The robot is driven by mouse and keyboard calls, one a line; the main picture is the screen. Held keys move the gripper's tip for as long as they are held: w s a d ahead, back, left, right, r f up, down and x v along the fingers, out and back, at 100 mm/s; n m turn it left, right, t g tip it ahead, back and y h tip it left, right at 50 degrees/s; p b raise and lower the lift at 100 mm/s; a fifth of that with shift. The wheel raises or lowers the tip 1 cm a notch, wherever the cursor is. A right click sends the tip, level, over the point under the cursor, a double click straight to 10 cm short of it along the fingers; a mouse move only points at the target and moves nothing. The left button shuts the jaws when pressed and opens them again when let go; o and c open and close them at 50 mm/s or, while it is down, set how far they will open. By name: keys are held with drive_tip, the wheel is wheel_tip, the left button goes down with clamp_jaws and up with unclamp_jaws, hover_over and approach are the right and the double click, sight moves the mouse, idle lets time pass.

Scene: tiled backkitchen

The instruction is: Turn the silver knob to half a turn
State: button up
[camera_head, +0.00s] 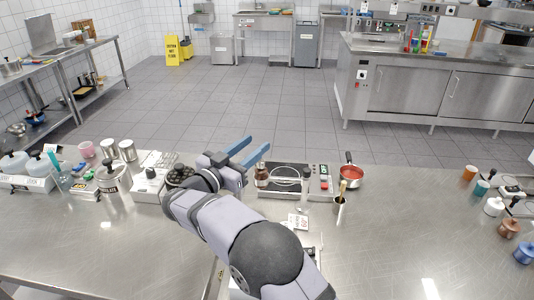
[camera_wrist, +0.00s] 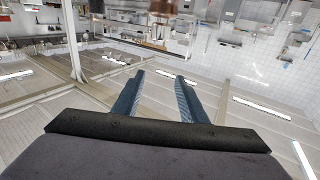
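My gripper (camera_head: 258,146) is raised over the back edge of the steel counter (camera_head: 400,235), its two blue fingers apart with nothing between them. The fingers also show apart in the wrist view (camera_wrist: 160,78), which faces the room and ceiling, not the counter. I cannot pick out the silver knob for sure in either view. A white box (camera_head: 149,188) with a small dark knob-like top stands left of my arm. A low device with a dark top (camera_head: 284,178) and a control panel with a red part (camera_head: 324,182) sit just right of the gripper. My arm hides part of the counter.
Metal canisters (camera_head: 127,150), a pot (camera_head: 112,180) and a pink cup (camera_head: 87,149) crowd the counter's left. A red pan (camera_head: 350,174) and a holder with a utensil (camera_head: 340,205) stand right of centre. Several coloured pieces line the right edge. The front right is clear.

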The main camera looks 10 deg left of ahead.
sight(259, 164)
drive_tip(key=f+y, duration=0.1)
drive_tip(key=f, duration=0.1)
drive_tip(key=s+f+n+y, duration=0.1)
drive_tip(key=f, duration=0.3)
drive_tip(key=shift+s+d+f+n+t+y, duration=0.1)
drive_tip(key=shift+s+d+n+t+y, duration=0.05)
drive_tip(key=shift+d+n+t+y, duration=0.25)
drive_tip(key=shift+p+x, duration=1.45)
drive_tip(key=shift+x, duration=2.2)
clamp_jaws()
